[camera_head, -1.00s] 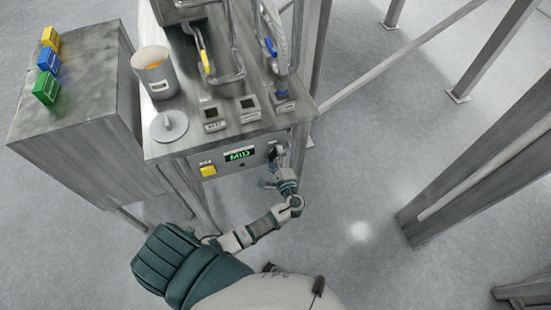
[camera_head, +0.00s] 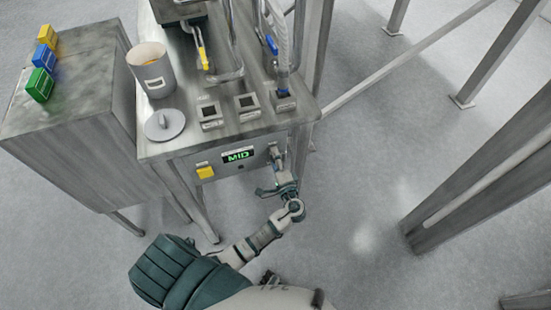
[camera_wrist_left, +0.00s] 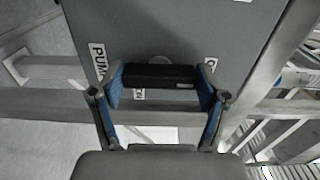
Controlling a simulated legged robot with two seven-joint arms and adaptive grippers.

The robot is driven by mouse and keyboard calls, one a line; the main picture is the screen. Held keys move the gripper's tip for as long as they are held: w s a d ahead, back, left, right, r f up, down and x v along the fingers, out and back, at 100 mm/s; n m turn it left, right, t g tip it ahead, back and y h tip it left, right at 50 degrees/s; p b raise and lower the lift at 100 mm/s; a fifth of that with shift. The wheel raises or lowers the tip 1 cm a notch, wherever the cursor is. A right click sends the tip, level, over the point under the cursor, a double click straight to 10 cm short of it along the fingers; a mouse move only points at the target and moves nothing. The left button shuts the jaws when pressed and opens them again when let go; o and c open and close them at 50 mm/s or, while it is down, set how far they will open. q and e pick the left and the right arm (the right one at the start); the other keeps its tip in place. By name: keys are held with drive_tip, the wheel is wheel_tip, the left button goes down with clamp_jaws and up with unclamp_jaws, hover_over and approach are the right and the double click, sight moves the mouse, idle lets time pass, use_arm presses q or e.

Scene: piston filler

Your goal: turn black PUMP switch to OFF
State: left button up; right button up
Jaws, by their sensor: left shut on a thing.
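The black PUMP switch (camera_wrist_left: 160,75) is a dark horizontal bar on the grey panel in the left wrist view. A PUMP label (camera_wrist_left: 97,62) is at its left, an ON label (camera_wrist_left: 138,94) is below it, and a partly hidden label (camera_wrist_left: 210,66) is at its right. My left gripper (camera_wrist_left: 161,88) is shut on the switch, with a blue-padded finger at each end of the bar. In the head view my left gripper (camera_head: 276,162) is at the right end of the machine's front panel and hides most of the switch. My right gripper is not in view.
The front panel also has a green MID display (camera_head: 239,156) and a yellow button (camera_head: 205,172). On the machine top are a cup (camera_head: 152,72), a round lid (camera_head: 165,125) and several small black switches. A side cabinet (camera_head: 75,95) holds coloured boxes. Floor at the right is open between metal posts.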

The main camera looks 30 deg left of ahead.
use_arm(q)
drive_tip(key=shift+s+f, duration=0.15)
drive_tip(key=shift+f, duration=0.25)
drive_tip(key=o, duration=1)
drive_tip(key=shift+c, duration=0.2)
drive_tip(key=shift+o, duration=1)
drive_tip(key=shift+r, duration=0.2)
drive_tip(key=shift+d, duration=0.1)
drive_tip(key=v, duration=1.2)
drive_tip(key=shift+f, duration=0.15)
